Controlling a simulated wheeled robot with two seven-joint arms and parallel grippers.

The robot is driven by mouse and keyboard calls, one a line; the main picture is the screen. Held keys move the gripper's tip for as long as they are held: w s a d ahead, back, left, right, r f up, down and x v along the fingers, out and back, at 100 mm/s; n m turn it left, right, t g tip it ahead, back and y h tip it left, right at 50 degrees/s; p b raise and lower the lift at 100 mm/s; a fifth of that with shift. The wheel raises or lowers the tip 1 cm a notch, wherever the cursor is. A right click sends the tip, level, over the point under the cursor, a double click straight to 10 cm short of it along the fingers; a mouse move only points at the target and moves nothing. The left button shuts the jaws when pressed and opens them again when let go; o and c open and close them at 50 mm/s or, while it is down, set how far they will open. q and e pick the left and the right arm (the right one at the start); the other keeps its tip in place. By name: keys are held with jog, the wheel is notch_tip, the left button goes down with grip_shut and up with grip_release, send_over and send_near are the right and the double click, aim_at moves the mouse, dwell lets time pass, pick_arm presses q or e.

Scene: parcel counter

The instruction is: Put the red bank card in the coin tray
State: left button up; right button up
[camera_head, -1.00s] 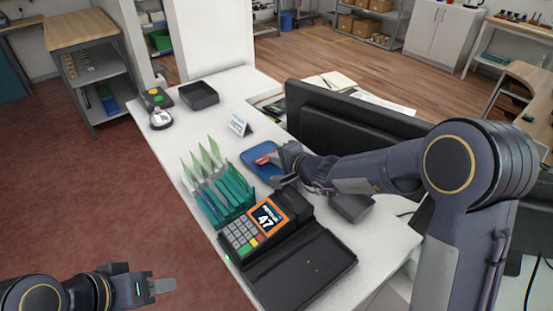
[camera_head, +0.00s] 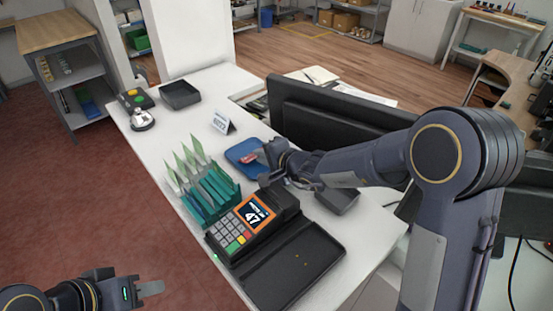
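The red bank card (camera_head: 249,158) shows as a small red patch over the blue tray (camera_head: 235,149) in the middle of the counter. My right gripper (camera_head: 259,160) is at the card's right side, over the tray's near right part. Its fingers are small and partly hidden, so I cannot tell whether they grip the card. A flat black tray (camera_head: 310,274) with a few tiny gold specks, possibly coins, lies beside the card terminal; I cannot be sure which tray is the coin tray. My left gripper (camera_head: 151,288) is low at the left, away from the counter; its finger gap is unclear.
The card terminal (camera_head: 240,227) and a teal rack (camera_head: 211,196) of green envelopes stand left of my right arm. An empty black tray (camera_head: 180,94), a bell (camera_head: 142,119) and a small sign (camera_head: 222,123) stand farther back. A black monitor (camera_head: 340,115) borders the right side.

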jog(key=b+v, duration=0.1)
jog(key=v, duration=1)
jog(key=shift+s+d+r, duration=0.1)
jog(key=shift+s, duration=0.05)
jog(key=s+d+r+n+y, duration=0.2)
jog(key=s+r+n, duration=0.1)
jog(key=s+r, duration=0.25)
jog(key=s+d+f+n+g, duration=0.1)
jog(key=s+n, duration=0.1)
jog(key=s, duration=0.3)
jog(key=s+d+f+n+g+h, duration=0.1)
jog(key=s+d+n, duration=0.1)
jog(key=s, duration=0.3)
jog(key=s+d+f+n+g, duration=0.1)
jog(key=s+g, duration=0.1)
jog(key=s, duration=0.4)
jog(key=shift+d+f+n, duration=0.2)
jog(key=shift+f+n, duration=0.1)
jog(key=shift+n, duration=0.1)
jog(key=s+d+f+h, duration=0.4)
jog(key=s+d+f, duration=0.1)
jog(key=d, duration=0.1)
jog(key=shift+s+g+h, duration=0.25)
jog(key=shift+g+h, duration=0.15)
